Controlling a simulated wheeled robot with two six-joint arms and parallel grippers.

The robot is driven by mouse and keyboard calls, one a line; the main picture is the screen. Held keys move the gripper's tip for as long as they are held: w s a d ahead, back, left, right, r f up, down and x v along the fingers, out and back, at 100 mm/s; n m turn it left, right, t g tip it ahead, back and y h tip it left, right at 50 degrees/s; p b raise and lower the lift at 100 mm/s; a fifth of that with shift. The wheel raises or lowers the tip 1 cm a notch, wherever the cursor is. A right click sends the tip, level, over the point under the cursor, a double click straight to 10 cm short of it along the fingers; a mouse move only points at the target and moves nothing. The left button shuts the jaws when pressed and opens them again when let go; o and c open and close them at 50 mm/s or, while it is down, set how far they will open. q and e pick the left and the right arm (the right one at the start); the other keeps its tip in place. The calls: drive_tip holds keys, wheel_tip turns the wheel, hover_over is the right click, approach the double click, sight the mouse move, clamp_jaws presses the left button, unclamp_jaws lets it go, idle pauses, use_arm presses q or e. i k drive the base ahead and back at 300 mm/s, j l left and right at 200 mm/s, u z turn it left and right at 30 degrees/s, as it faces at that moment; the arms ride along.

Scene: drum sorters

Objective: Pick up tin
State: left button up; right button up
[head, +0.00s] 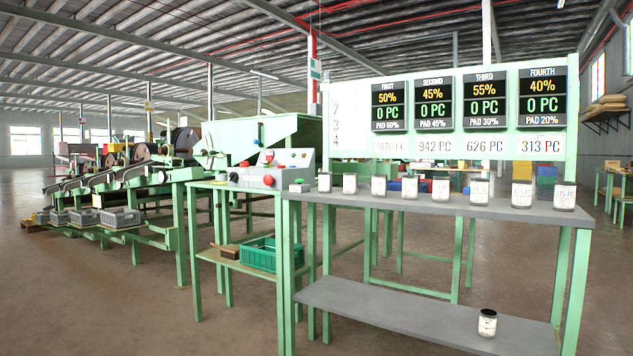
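A small white tin with a dark top (487,323) stands upright on the grey lower shelf (390,312), near its right end. Several similar labelled tins stand in a row on the grey upper bench top (420,206). Among them are one at the left end (324,182), one near the middle (410,187) and one at the right end (565,195). The task does not say which tin is meant. Neither of my grippers shows in the head view.
A display board (350,98) with number panels rises behind the bench. A control box with buttons (275,170) and a green crate (272,254) are to the left. Green bench legs (577,290) flank the lower shelf. The floor in front is clear.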

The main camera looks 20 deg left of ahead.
sight(324, 179)
drive_tip(key=i+j+z, duration=0.2)
drive_tip(key=j, duration=1.75)
drive_tip(key=k+j+z, duration=0.25)
drive_tip(key=j, duration=1.7)
drive_tip(key=i+j, duration=0.05)
drive_tip(key=i, duration=0.05)
